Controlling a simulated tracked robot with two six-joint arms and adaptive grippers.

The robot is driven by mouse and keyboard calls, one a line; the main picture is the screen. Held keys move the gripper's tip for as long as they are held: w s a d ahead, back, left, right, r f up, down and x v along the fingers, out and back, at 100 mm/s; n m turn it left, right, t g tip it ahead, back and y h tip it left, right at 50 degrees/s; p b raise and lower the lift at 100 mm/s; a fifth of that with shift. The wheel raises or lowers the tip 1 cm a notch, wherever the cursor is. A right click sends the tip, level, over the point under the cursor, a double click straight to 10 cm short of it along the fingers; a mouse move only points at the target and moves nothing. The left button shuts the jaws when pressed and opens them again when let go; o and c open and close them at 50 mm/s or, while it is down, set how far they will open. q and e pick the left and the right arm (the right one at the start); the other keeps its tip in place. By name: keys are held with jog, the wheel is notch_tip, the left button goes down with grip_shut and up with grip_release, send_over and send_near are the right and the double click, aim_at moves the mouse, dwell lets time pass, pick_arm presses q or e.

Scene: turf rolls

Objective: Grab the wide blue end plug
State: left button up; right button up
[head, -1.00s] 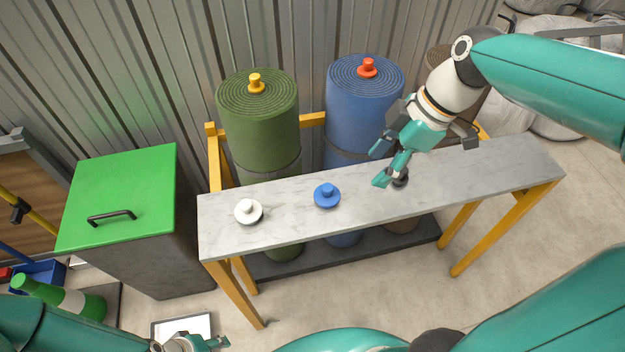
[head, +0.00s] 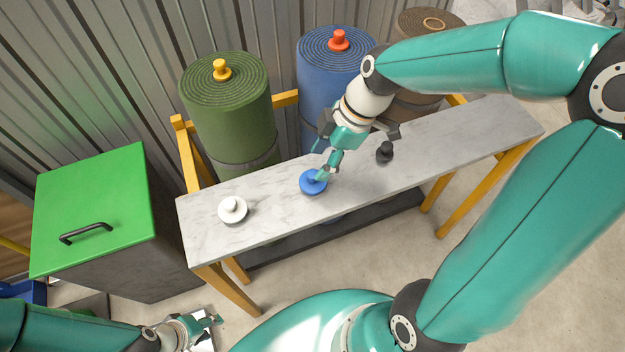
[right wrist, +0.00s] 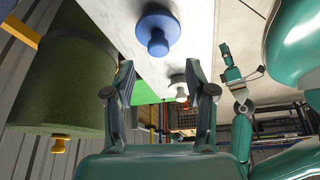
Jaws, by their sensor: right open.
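The wide blue end plug (head: 311,187), a flat disc with a knob, sits on the grey marble-topped bench (head: 440,150). My right gripper (head: 324,174) is at the plug, its fingers overlapping the plug's right side in the head view. In the right wrist view the blue plug (right wrist: 157,32) lies beyond the open fingertips (right wrist: 160,75), with nothing between them. I cannot tell whether a finger touches it. My left gripper (head: 208,322) is low at the bottom left, away from the bench; its opening is too small to tell.
A white plug (head: 232,209) stands left of the blue one and a black plug (head: 385,152) to its right. Behind the bench stand a green roll (head: 228,105) with a yellow plug, a blue roll (head: 318,75) with a red plug, and a brown roll. A green-lidded box (head: 95,205) is left.

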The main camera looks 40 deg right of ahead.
aim_at(314, 173)
jog(key=shift+d+x, duration=0.2)
jog(key=shift+x, duration=2.75)
jog(key=shift+c, duration=0.3)
grip_shut()
